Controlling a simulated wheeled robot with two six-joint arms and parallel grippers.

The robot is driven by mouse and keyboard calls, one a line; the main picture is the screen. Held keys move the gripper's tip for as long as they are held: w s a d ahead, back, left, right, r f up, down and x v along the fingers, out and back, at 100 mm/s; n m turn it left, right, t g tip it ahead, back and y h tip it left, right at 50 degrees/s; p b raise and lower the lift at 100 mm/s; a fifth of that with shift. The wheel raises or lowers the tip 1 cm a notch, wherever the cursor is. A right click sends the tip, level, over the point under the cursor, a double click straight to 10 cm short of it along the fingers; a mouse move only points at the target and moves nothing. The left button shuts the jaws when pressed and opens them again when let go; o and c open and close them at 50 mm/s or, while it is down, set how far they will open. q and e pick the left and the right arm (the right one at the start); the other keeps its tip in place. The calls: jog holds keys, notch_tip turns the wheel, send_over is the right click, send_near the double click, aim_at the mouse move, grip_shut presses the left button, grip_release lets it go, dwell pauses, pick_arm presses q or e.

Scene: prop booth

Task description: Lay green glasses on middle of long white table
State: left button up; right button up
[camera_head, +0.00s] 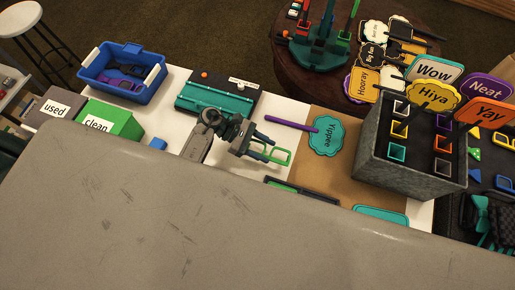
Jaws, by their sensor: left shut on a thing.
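The gripper fingers hide part of the glasses. I cannot tell how high they are above the table. My right gripper is not in view.
A blue bin (125,88) and a green "clean" box (112,120) stand at the left. A teal-and-black case (215,104) lies behind my gripper. A teal "Yippee" sign (326,137) lies on the brown mat (325,178). A grey sign holder (407,181) stands at the right.

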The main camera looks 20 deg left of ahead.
aim_at(258, 151)
pick_arm(q)
jog(key=shift+a, duration=0.7)
jog(key=f, duration=0.1)
jog(key=f+b, duration=0.1)
jog(key=f, duration=0.1)
jog(key=shift+w+a+f, duration=0.1)
jog(key=shift+a+f, duration=0.1)
jog(key=shift+a, duration=0.15)
jog(key=shift+f, duration=0.15)
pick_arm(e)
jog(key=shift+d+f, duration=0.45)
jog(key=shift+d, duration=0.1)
pick_arm(q)
jog(key=shift+f, duration=0.15)
jog(key=o, duration=1)
jog(key=shift+c, duration=0.2)
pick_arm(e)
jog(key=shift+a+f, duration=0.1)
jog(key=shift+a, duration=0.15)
